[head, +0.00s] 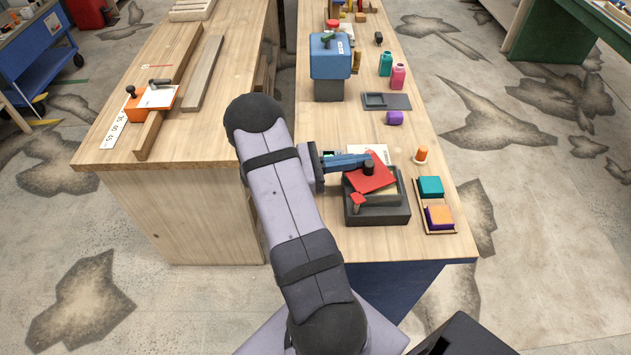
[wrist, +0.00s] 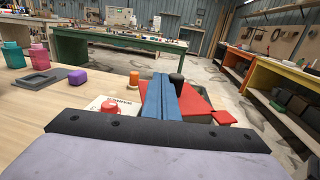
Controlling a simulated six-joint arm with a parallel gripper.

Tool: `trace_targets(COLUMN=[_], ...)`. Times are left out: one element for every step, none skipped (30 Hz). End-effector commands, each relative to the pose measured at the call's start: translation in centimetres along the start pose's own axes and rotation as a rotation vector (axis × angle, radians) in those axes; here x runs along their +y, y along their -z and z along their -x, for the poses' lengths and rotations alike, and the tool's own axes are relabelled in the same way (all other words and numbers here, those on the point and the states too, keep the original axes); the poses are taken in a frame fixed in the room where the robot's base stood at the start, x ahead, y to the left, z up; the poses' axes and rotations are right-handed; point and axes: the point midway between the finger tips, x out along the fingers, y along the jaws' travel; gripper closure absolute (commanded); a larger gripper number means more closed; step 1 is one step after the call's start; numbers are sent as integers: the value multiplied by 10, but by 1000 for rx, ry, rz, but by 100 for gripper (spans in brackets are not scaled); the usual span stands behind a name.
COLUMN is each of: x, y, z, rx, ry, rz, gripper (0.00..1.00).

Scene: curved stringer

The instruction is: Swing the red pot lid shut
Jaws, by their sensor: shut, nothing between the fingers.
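The red pot lid (head: 369,177) is a flat red plate with a dark knob (head: 369,166) on top. It sits turned over the dark square pot (head: 377,218), leaving part of the pale inside uncovered at the front right. My gripper (head: 366,159) has blue fingers, shut and empty, reaching in from the left to the knob. Whether they touch the knob I cannot tell. In the wrist view the fingers (wrist: 161,98) lie just left of the dark knob (wrist: 177,79), over the red lid (wrist: 193,106).
A tray with teal (head: 430,186) and purple-orange blocks (head: 440,217) lies right of the pot. An orange-topped peg (head: 421,155) stands behind it. A grey plate (head: 386,101), purple piece (head: 394,118), bottles (head: 398,76) and a blue machine (head: 330,57) are farther back.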

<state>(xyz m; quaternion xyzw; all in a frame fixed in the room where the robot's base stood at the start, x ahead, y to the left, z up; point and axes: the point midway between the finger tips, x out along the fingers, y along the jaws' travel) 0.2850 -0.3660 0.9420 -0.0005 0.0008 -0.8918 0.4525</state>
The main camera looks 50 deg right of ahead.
Motion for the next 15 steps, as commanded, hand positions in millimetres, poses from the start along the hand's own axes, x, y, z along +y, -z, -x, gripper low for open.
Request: trace_targets(x=[-2, -2, -3, -3, -4, -4, -5, -5, -6, -6, -6, -6, -6, -7, -7], y=[0, 0, 0, 0, 0, 0, 0, 0, 0, 0, 0, 0, 0, 0, 0], z=[-4, -6, -8, -9, -11, -12, -13, -14, -15, -16, -16, -17, -17, -18, -18], rx=[0, -1, 0, 0, 0, 0, 0, 0, 1, 1, 1, 0, 0, 0, 0], ry=[1, 0, -2, -2, -2, -2, -2, -2, -2, -2, -3, -3, -3, -3, -4], rz=[1, 1, 1, 0, 0, 0, 0, 1, 1, 1, 1, 1, 1, 0, 0], gripper=[100, 100, 100, 100, 100, 100, 100, 100, 100, 100, 100, 100, 100, 100, 100])
